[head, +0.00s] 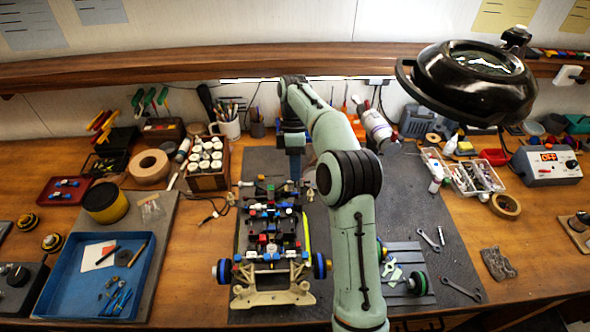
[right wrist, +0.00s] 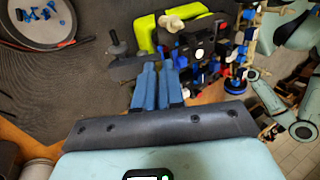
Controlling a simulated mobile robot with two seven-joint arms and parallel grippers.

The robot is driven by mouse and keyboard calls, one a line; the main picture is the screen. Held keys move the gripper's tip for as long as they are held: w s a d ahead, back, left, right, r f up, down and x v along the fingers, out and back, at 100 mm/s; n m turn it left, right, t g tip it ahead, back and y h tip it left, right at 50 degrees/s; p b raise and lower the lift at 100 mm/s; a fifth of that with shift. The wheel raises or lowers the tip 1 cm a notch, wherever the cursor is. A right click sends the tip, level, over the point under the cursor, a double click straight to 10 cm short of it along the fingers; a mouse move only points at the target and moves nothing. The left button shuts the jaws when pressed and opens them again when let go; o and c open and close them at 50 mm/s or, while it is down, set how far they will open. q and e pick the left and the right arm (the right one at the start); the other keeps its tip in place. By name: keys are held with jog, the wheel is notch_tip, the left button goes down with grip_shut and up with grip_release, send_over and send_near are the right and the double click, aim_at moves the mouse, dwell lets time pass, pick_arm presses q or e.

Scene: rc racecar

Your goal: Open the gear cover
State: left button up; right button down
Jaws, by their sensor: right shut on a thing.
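The racecar chassis (head: 270,238) lies on the dark mat, with its wheels at the near end. In the right wrist view the car (right wrist: 195,48) shows beyond my fingertips. My right gripper (head: 294,168) reaches down at the car's far end, its tips partly hidden by my own arm. In the right wrist view its blue fingers (right wrist: 160,66) are close together, shut on a small dark grey part (right wrist: 127,66) beside the car body. This part appears to be the gear cover, but its outline and how far it is open are unclear. My left gripper is out of view.
A blue tray (head: 48,290) with small parts is at the left. A mug (head: 226,124) and a paint-bottle rack (head: 207,178) stand behind. A magnifier lamp (head: 475,80) overhangs the right side. Wrenches (head: 462,291) lie on the mat, right of my arm.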

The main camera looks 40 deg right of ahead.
jog(key=shift+s+d+r, duration=0.1)
jog(key=shift+s, duration=0.1)
jog(key=shift+w+g+y, duration=0.1)
jog(key=shift+g+y, duration=0.2)
jog(key=c, duration=1.2)
grip_release()
jog(key=shift+w, duration=0.1)
jog(key=shift+c, duration=0.2)
